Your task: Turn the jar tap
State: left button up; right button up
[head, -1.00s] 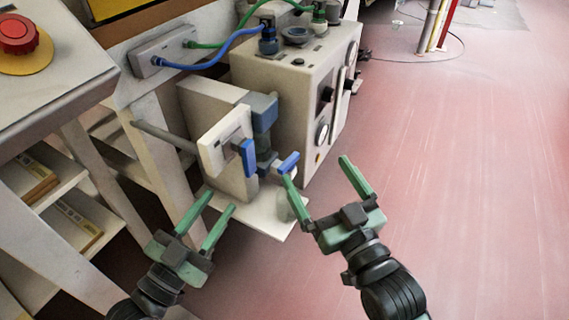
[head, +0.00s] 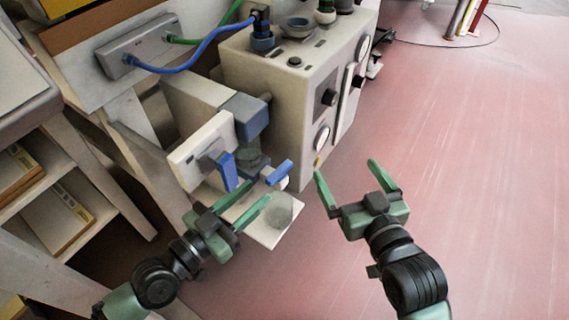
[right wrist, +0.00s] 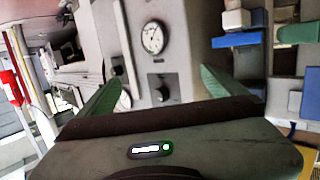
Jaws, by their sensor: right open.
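A short blue tap lever (head: 279,173) sits on a pale spout in front of a dark rounded body (head: 252,160), which looks like the jar and is partly hidden. A second blue lever (head: 226,171) is on a white box to the left. My left gripper (head: 260,191) is open, its fingertips just below and left of the short lever, with no clear contact. My right gripper (head: 345,168) is open and empty, to the right of the tap. Blue handles also show at the right of the right wrist view (right wrist: 236,39).
A large beige machine (head: 290,75) with dials stands behind the tap. A white plate (head: 262,232) with a round translucent thing (head: 281,210) lies below the spout. Shelves (head: 75,190) stand on the left.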

aim_at(267, 183)
pick_arm(q)
jog(key=shift+x, duration=3.5)
grip_shut()
